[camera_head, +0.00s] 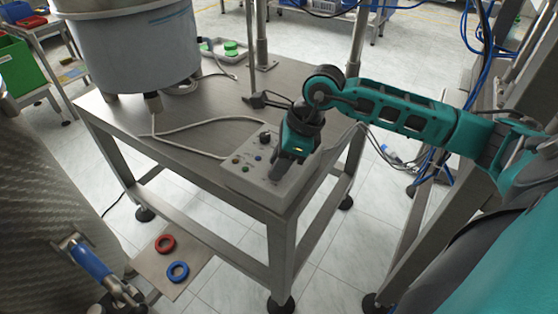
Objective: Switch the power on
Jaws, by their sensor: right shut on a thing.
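A light grey control box (250,176) with several small coloured buttons and knobs sits at the near right corner of the steel table. My right gripper (281,170) reaches in from the right on its teal arm and points down over the right part of the box. It is shut on a part of the box that it hides, so I cannot tell which knob or switch that is. A black knob (265,138) shows at the back of the box. My left gripper is not in view.
The steel table (185,152) carries a large grey feeder bowl (135,50) at its back left, with a pale cable running to the box. A red ring (166,244) and a blue ring (178,271) lie on a low plate. A tray with green caps (231,48) stands behind.

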